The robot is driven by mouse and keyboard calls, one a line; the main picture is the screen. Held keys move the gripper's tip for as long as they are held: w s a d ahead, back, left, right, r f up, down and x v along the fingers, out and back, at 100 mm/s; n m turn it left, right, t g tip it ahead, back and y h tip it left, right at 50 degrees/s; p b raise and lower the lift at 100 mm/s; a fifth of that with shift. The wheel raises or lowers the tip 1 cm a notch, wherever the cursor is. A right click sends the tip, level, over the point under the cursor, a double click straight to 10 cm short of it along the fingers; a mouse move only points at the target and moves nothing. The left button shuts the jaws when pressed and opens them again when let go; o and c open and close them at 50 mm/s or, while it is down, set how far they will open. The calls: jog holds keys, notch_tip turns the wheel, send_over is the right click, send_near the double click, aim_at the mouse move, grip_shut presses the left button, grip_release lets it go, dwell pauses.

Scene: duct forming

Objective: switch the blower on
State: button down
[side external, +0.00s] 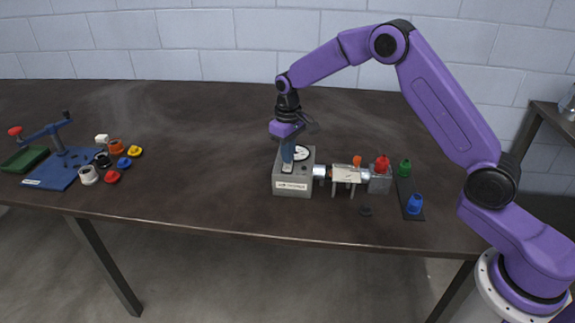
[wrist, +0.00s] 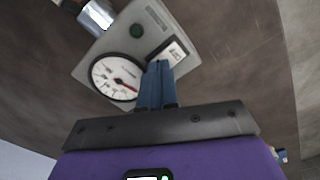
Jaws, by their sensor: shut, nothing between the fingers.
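The blower is a grey box (side external: 293,186) on the table, with a label on its front. In the wrist view its top (wrist: 107,41) carries a round white dial (wrist: 107,73) with a red needle, a dark green lamp or button (wrist: 136,31) and a switch in a black and white plate (wrist: 176,52). My gripper (side external: 287,163) points down over the box top. In the wrist view its blue fingers (wrist: 158,66) are together, empty, with tips at the switch plate's near edge, partly covering it. I cannot tell whether they touch the switch.
A silver tube (side external: 319,171) joins the box to a labelled stand (side external: 346,174). A red part (side external: 381,162), green cup (side external: 404,168) and blue cup (side external: 414,204) stand to the right. A blue board (side external: 62,172) and several coloured parts lie far left. The middle-left table is clear.

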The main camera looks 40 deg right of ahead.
jog(key=shift+f, duration=0.35)
jog(key=shift+r, duration=3.5)
